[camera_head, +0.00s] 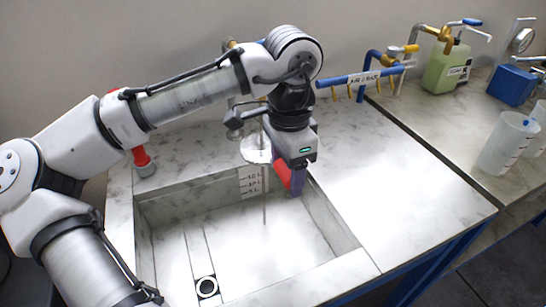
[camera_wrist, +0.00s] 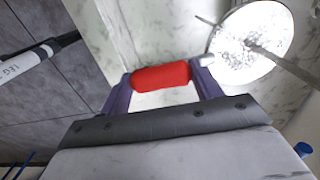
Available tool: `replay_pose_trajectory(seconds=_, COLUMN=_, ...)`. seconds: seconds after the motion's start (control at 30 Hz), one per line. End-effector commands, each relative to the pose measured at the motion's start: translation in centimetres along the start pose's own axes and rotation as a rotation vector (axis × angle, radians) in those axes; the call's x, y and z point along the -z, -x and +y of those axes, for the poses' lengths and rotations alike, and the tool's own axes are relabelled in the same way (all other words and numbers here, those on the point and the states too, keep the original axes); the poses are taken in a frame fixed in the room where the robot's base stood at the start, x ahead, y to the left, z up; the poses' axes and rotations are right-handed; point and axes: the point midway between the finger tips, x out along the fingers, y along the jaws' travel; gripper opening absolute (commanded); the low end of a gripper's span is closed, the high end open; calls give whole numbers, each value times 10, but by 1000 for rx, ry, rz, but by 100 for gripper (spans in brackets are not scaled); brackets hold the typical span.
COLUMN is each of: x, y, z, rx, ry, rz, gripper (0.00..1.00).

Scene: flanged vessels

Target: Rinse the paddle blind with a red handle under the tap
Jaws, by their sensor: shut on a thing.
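My gripper (camera_head: 296,188) is over the right back part of the sink, its purple fingers shut on the red handle (camera_wrist: 160,77). The handle (camera_head: 284,175) is partly covered by a finger in the head view. The paddle blind's pale round disc (camera_wrist: 252,38) extends from the handle by a short grey neck. In the head view the disc (camera_head: 256,150) is held above the sink's back edge, beside my gripper. The tap (camera_head: 238,118) is partly hidden behind my wrist. A thin stream meets the disc, whose middle looks speckled and wet in the wrist view.
The sink (camera_head: 345,238) has a drain (camera_head: 206,287) and a marked label (camera_head: 252,181) on its back wall. A red-topped object (camera_head: 142,160) stands at its left rim. A blue pipe rack (camera_head: 350,79) is behind. The counter right of the sink is clear.

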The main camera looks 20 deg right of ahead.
Motion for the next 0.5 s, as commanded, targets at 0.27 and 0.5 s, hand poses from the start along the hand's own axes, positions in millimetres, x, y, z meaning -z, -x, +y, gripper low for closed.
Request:
replay_pose_trajectory(seconds=0.27, x=9, y=2, z=0, rx=0, ry=0, rz=1, gripper=20)
replay_pose_trajectory(seconds=0.5, x=9, y=1, z=0, rx=1, ry=1, rz=1, gripper=20)
